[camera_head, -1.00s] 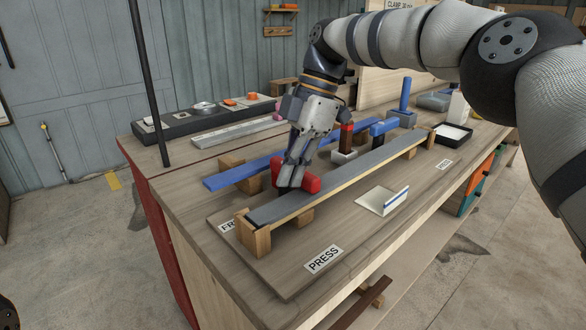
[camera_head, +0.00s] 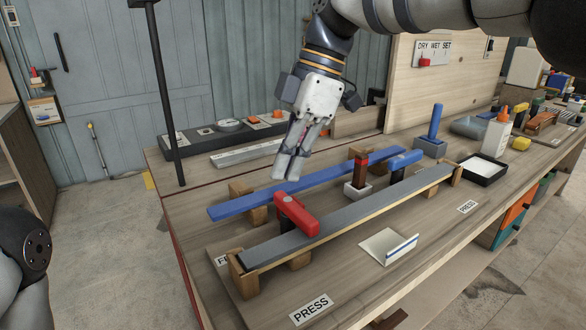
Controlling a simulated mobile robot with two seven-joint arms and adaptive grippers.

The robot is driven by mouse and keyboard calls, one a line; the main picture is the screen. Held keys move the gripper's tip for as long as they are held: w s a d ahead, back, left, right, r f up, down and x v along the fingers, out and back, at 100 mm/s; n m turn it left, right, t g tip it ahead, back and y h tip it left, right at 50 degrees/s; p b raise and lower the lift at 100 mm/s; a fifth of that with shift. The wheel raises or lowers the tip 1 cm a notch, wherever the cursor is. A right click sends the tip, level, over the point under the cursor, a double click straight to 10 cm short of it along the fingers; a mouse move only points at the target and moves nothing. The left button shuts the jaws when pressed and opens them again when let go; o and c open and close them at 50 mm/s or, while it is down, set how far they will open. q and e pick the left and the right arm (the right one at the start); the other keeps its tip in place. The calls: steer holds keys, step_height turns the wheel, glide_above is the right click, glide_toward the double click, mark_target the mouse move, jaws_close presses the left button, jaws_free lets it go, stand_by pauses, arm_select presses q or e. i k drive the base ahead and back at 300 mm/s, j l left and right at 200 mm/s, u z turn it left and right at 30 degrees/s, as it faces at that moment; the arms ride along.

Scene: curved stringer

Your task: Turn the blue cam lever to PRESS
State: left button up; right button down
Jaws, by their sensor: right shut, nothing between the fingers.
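The blue cam lever (camera_head: 405,160) sits near the far end of the grey curved bar (camera_head: 350,212), its handle low and roughly level. Which label it points to I cannot tell. A red cam lever (camera_head: 296,214) lies across the near end of the bar. One PRESS label (camera_head: 311,310) is at the front of the board, another PRESS label (camera_head: 467,206) at its right side. My right gripper (camera_head: 282,176) is shut and empty, above and behind the red lever, by the blue strip (camera_head: 245,203), well left of the blue lever. My left gripper is out of view.
A brush-like tool with a red-brown handle (camera_head: 361,172) stands left of the blue lever. A blue upright handle (camera_head: 435,122) stands behind it. A black tray (camera_head: 483,178) is to the right.

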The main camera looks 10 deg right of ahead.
mark_target(397, 162)
steer(key=k, duration=1)
